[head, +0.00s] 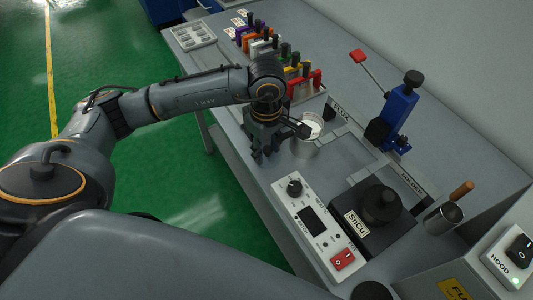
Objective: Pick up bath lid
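The bath lid (380,207) looks like a dark round lid with a raised knob. It sits on the black solder bath (358,236) labelled SnCu, right of centre in the head view. My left gripper (270,156) points down near the bench's front edge, up and left of the lid and well apart from it. Its fingers look spread, with nothing seen between them. My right gripper is not in view.
A control box (318,230) with a knob and red switch stands left of the bath. A metal cup (306,145) is close beside my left gripper. A blue lever press (397,117), a pot with a wooden handle (443,218) and a hood switch box (508,258) stand around.

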